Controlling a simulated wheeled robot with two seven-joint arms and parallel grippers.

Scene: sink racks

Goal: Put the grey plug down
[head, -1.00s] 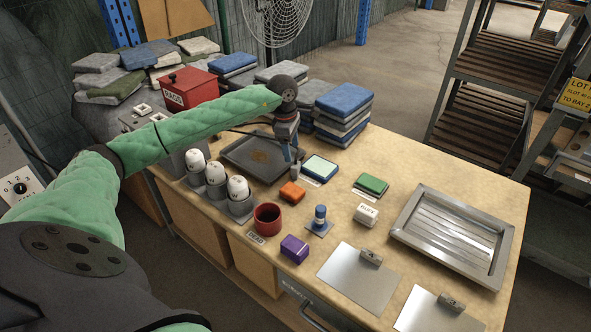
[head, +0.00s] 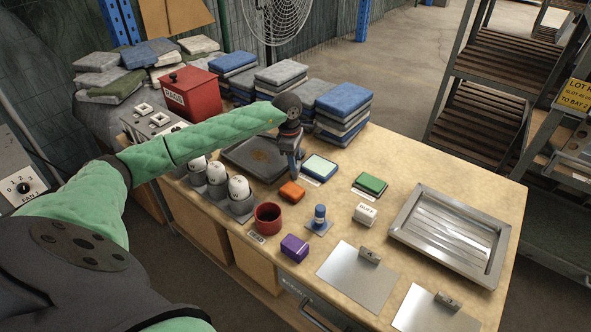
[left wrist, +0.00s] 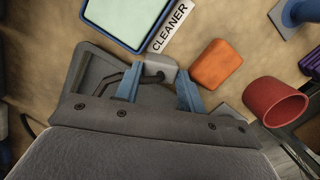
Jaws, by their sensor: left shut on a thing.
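My left gripper (head: 294,171) is low over the bench, beside the right edge of a dark grey tray (head: 236,148). In the left wrist view its blue fingers (left wrist: 160,92) are shut on the grey plug (left wrist: 160,67), a small light grey block with a dark cord (left wrist: 113,78). The plug is between the tray and the orange block (left wrist: 215,65). In the head view the plug is mostly hidden by the fingers. I cannot tell if it touches the bench. My right gripper is not in view.
Close by are a green-topped blue tub (head: 320,166) with a CLEANER label (left wrist: 170,27), the orange block (head: 292,191), a red cup (head: 268,218) and white-topped canisters (head: 217,174). Folded cloth stacks (head: 343,112) stand behind. Bare bench shows right of the blue-knobbed stand (head: 320,214).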

